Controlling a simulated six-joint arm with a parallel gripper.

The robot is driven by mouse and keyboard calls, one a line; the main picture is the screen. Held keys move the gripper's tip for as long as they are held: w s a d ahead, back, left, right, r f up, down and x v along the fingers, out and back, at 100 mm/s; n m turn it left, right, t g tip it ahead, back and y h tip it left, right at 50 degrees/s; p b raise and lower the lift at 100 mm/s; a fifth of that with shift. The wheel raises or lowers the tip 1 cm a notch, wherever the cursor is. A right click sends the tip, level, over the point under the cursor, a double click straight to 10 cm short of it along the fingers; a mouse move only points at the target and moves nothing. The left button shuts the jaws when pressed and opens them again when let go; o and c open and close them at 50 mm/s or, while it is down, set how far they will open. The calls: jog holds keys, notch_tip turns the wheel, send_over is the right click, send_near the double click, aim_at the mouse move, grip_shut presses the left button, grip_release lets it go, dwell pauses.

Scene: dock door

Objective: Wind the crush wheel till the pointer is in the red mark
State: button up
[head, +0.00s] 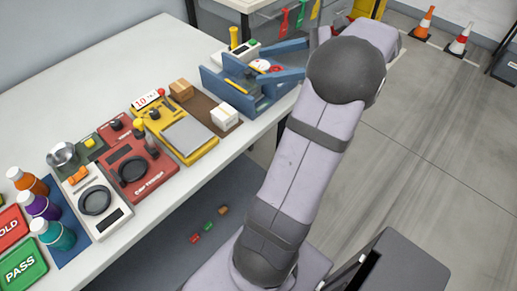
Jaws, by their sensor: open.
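A blue frame-like device (233,84) stands at the far right end of the bench. A round white dial (261,65) with red on it sits in this device. Its pointer is too small to read against any mark. No crush wheel can be made out for sure; my arm covers the area right of the blue device.
A red device with a black ring (132,169), a yellow scale (189,137) and a white device with a black ring (95,201) line the bench (205,179). Bottles (52,234) stand front left. The bench's back left is clear. Cones (461,40) stand on the floor.

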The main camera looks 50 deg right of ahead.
jog(key=s+a+f+n+g+y+b, duration=0.2)
jog(key=s+a+f+n+g, duration=0.2)
jog(key=a+f+n+g, duration=0.1)
jog(key=s+a+f+n+g+y+b, duration=0.2)
jog(key=s+a+f+n+g, duration=0.2)
jog(key=a+f, duration=0.4)
jog(key=shift+s+a+f+n+g, duration=0.25)
jog(key=shift+f+n+g, duration=0.4)
jog(key=shift+n, duration=0.55)
